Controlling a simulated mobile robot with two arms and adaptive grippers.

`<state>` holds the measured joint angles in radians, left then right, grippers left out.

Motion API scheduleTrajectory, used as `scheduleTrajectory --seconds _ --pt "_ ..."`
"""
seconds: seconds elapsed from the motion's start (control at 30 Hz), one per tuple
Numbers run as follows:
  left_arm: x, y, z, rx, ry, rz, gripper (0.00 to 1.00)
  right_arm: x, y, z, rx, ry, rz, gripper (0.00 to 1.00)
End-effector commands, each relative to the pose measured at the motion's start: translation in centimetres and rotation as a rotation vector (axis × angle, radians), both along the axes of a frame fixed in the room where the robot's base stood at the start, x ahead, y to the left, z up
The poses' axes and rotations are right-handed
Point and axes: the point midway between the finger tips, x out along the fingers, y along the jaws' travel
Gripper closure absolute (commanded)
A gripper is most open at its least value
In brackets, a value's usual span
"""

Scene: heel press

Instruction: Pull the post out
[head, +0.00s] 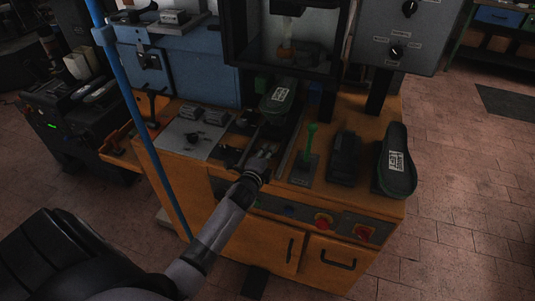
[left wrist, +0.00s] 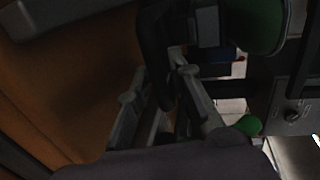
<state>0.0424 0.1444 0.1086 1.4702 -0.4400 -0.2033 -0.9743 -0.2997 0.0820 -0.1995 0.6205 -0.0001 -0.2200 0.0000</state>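The press post carries a dark green shoe (head: 279,98) with a white label, under the press head. My left gripper (head: 243,158) is in front of it, low over the worktop, with its arm coming from the lower left. In the left wrist view, its two fingers (left wrist: 160,85) stand apart with a dark bar (left wrist: 155,35) between and beyond them. Contact with the bar is not clear. Part of a green rounded form (left wrist: 260,25) shows at the upper right of that view. The post is mostly hidden by the shoe and gripper. My right gripper is not in view.
A green-handled lever (head: 310,138) stands right of the shoe. Another dark shoe (head: 396,165) lies at the right of the orange cabinet (head: 245,226). A grey control box (head: 406,32) hangs above. A blue pole (head: 140,115) rises at left. Floor at right is clear.

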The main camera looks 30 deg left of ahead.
Motion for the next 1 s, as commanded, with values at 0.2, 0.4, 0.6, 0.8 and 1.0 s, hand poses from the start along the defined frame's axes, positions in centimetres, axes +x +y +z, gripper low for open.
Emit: scheduleTrajectory --seconds 0.2,0.4,0.6,0.8,1.0 --pt "-0.03 -0.02 -0.02 0.000 0.001 0.000 0.90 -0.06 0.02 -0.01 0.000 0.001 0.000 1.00" --pt "-0.04 -0.02 -0.03 0.000 0.001 0.000 1.00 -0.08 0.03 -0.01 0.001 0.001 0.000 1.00" --pt "-0.06 -0.02 -0.05 0.000 0.001 0.000 1.00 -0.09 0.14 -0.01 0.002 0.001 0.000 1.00" --pt "-0.06 -0.03 -0.07 0.000 0.001 0.000 1.00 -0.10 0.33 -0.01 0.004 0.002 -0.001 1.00" --pt "-0.07 -0.03 -0.08 0.000 0.002 0.000 1.00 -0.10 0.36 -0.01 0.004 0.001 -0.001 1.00"
